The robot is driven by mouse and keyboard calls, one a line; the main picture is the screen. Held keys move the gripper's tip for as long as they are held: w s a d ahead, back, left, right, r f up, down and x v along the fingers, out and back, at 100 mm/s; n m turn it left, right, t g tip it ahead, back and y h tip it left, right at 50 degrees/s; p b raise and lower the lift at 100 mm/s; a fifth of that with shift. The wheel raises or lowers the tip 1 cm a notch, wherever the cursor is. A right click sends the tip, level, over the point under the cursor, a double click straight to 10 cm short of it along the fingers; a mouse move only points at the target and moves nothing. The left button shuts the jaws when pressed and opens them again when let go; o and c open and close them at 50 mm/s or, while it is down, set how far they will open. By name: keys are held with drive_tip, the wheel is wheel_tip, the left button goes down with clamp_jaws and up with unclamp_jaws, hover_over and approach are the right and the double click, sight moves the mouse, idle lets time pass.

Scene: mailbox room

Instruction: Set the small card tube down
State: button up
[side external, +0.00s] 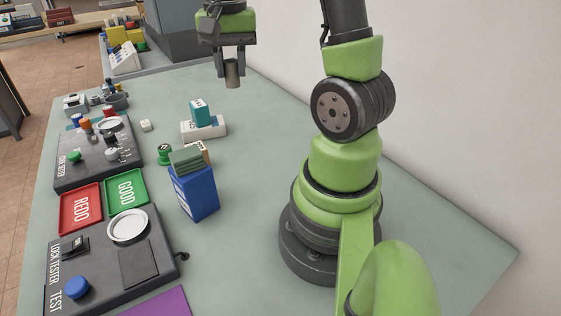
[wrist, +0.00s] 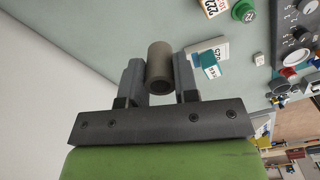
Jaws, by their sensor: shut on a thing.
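The small card tube (side external: 232,75) is a short brown-grey cylinder. My gripper (side external: 231,72) is shut on it and holds it upright above the far part of the table, clear of the surface. In the wrist view the tube (wrist: 159,68) sits between the two fingers of my gripper (wrist: 160,75), with its open end showing. The grey-green table (side external: 270,140) lies below, and the patch under the tube looks bare.
A white block with a teal piece (side external: 201,113) stands nearer than the tube. A blue box (side external: 194,192), green stamp (side external: 164,154), red tray (side external: 81,209) and green tray (side external: 126,190) lie nearer still. Grey testers (side external: 95,165) line the left. A wall (side external: 450,90) borders the right.

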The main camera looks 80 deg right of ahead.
drive_tip(key=s+d+m, duration=0.4)
drive_tip(key=s+d, duration=0.2)
drive_tip(key=s, duration=0.2)
drive_tip(key=f, duration=1.6)
drive_tip(key=shift+a+f, duration=0.2)
drive_tip(key=shift+f, duration=2.4)
drive_tip(key=shift+f, duration=0.1)
drive_tip(key=o, duration=0.9)
